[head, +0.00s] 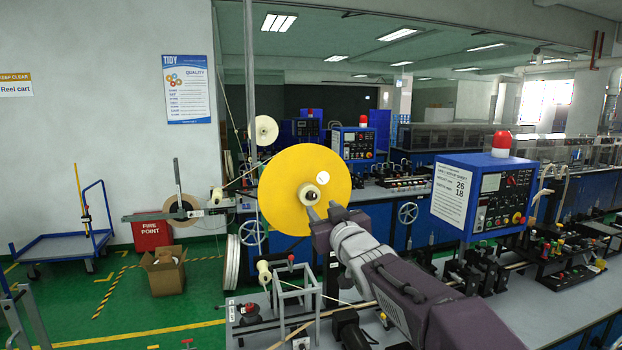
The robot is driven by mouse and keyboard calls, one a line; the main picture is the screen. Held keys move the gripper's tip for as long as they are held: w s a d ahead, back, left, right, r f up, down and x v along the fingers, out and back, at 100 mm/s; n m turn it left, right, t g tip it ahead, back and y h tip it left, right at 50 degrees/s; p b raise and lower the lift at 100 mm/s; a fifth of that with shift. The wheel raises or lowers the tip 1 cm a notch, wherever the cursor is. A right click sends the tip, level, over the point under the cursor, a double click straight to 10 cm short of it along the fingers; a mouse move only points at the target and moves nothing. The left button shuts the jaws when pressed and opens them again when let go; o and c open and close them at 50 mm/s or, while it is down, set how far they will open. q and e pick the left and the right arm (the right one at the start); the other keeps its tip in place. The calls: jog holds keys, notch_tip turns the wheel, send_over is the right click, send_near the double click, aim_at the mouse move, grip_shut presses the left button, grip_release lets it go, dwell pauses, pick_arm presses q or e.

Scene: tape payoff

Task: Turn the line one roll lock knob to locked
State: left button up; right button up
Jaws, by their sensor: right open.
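The line one roll is a large yellow disc (297,165) standing upright on its spindle. At its centre is a pale hub with a small dark roll lock knob (311,196). Which way the knob is turned is too small to tell. My right gripper (323,209) is open, with its fingertips just below and to the right of the knob. I cannot tell whether a fingertip touches the hub; no finger closes around the knob. My left gripper is not in view.
A blue control cabinet (488,195) with a red lamp stands right of my right arm. A small metal frame (297,290) stands below the roll on the grey bench. A cardboard box (165,272) and a blue cart (68,245) are on the green floor at left.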

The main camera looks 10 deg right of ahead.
aim_at(314, 197)
jog(key=w+p, duration=0.1)
jog(key=w, duration=0.2)
jog(key=w+p, duration=0.2)
jog(key=w, duration=0.1)
jog(key=w+p, duration=0.2)
jog(key=shift+w+d, duration=0.25)
jog(key=shift+w, duration=0.15)
jog(key=shift+w+d+f, duration=0.1)
jog(key=shift+w+f, duration=0.05)
jog(key=shift+w, duration=0.25)
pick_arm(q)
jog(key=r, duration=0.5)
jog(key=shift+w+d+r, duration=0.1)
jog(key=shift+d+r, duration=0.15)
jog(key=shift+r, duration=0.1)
pick_arm(e)
jog(key=shift+s, duration=0.1)
grip_shut()
